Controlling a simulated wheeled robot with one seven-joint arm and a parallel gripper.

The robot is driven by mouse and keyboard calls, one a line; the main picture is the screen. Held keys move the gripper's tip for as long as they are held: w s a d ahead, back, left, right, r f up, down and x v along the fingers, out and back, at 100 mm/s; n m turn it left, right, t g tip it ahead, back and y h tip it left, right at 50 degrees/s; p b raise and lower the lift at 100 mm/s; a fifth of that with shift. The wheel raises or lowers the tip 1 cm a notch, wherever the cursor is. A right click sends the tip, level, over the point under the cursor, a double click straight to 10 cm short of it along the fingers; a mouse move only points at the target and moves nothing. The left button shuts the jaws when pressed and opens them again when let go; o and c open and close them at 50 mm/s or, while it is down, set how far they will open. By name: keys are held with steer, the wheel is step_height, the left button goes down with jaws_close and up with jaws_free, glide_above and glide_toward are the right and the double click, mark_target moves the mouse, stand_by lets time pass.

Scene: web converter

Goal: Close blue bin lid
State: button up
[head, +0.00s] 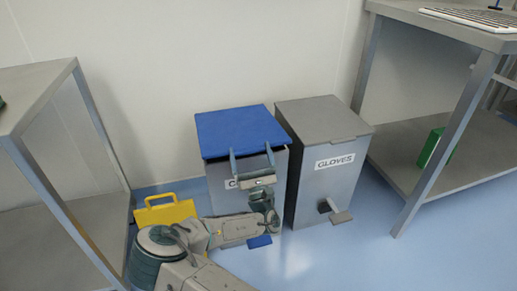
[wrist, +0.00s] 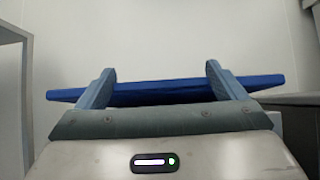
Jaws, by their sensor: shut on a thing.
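The blue bin lid (head: 240,130) lies over the top of a grey bin (head: 217,185) by the wall, nearly flat. The bin's white label is partly hidden by my arm. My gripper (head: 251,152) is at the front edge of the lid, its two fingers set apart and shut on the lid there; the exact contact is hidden. In the wrist view the lid (wrist: 165,92) shows almost edge-on as a thin blue band, crossing behind and between the fingers of my gripper (wrist: 158,75).
A grey bin labelled GLOVES (head: 322,180) stands close on the right, with a pedal (head: 340,216) in front. A blue pedal (head: 259,241) shows below my arm. A yellow case (head: 165,211) is on the floor at left. Metal tables (head: 35,95) flank both sides. Floor at front right is clear.

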steer(key=shift+w+a+f, duration=0.15)
steer(key=shift+w+f, duration=0.1)
steer(key=shift+w, duration=0.05)
steer(key=o, duration=1.1)
steer(key=shift+w+f, duration=0.2)
steer(key=shift+w, duration=0.1)
steer(key=p+v, duration=0.3)
steer(key=v, duration=1.1)
steer(key=shift+r, duration=0.15)
